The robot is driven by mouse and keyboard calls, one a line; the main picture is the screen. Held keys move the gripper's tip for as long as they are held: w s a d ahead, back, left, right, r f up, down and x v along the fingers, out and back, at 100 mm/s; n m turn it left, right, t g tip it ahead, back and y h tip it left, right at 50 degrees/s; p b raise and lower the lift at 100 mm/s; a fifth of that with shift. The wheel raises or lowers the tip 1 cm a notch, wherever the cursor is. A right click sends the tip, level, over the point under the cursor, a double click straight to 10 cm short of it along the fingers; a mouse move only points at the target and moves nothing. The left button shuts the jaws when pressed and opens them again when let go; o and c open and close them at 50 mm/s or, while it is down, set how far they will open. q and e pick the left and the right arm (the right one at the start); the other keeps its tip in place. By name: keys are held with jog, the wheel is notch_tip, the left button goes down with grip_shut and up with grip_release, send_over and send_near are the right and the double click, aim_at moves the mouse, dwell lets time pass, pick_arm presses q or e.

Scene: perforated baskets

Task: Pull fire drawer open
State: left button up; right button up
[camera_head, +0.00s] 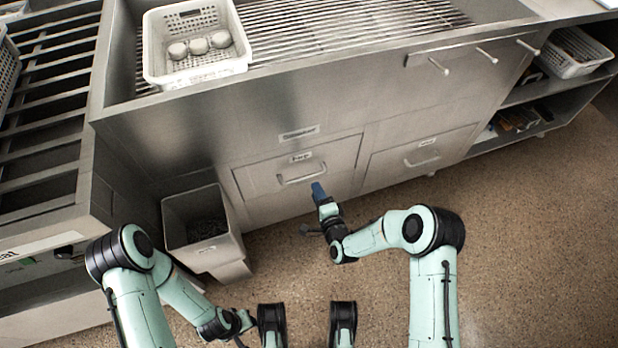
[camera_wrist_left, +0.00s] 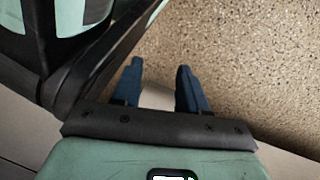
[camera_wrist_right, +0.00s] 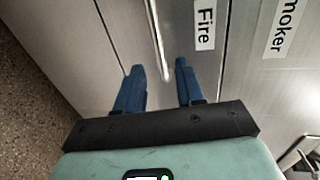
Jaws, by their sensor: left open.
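The fire drawer (camera_head: 250,184) is a grey metal front low in the counter, shut, with a bar handle (camera_head: 302,175). In the right wrist view its "Fire" label (camera_wrist_right: 205,22) and the handle (camera_wrist_right: 156,40) show close by. My right gripper (camera_head: 318,190) is just in front of the drawer, near the handle's right end. Its blue fingers (camera_wrist_right: 158,72) are apart, and the handle's end shows between their tips in that view; I cannot tell whether they touch it. My left gripper (camera_wrist_left: 160,72) is open and empty over the floor, low in the head view.
A second drawer (camera_head: 400,158) with a handle is to the right. A grey bin (camera_head: 222,250) stands left of the fire drawer. A white basket (camera_head: 195,72) with round items sits on the slatted top. Speckled floor (camera_head: 530,220) is free at the right.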

aim_at(309, 175)
pick_arm(q)
jog(key=s+f+g+b, duration=0.2)
jog(key=s+f, duration=0.1)
jog(key=s, duration=0.2)
jog(key=shift+s+a, duration=0.25)
pick_arm(e)
jog(key=shift+x, duration=4.2)
grip_shut()
